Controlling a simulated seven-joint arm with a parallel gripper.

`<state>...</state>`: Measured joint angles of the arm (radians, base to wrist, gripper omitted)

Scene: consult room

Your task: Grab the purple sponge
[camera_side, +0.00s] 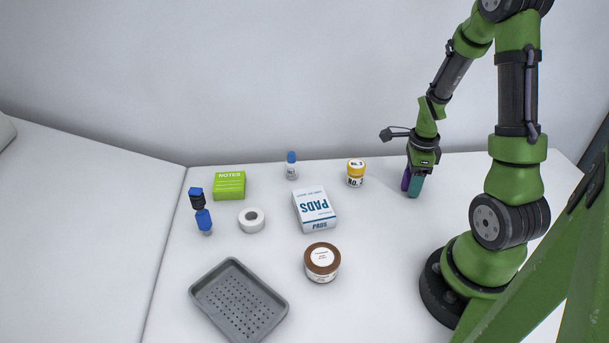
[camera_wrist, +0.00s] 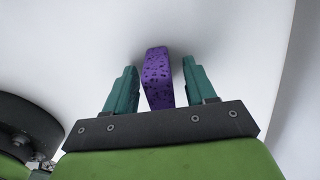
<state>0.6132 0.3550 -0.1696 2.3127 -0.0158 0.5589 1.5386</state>
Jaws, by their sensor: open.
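The purple sponge (camera_wrist: 157,78) is a speckled block on the white surface, between the two teal fingers of my gripper (camera_wrist: 161,84) in the wrist view. Gaps show on both sides of it, wider on the right, so the fingers are open around it. In the side view my gripper (camera_side: 411,184) points down at the right of the table, and a strip of the purple sponge (camera_side: 405,181) shows left of the teal finger. The rest of the sponge is hidden behind the finger there.
Farther left are a tape roll (camera_side: 243,227), a green NOTES box (camera_side: 229,186), a blue item (camera_side: 203,221) and a grey tray (camera_side: 197,297).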

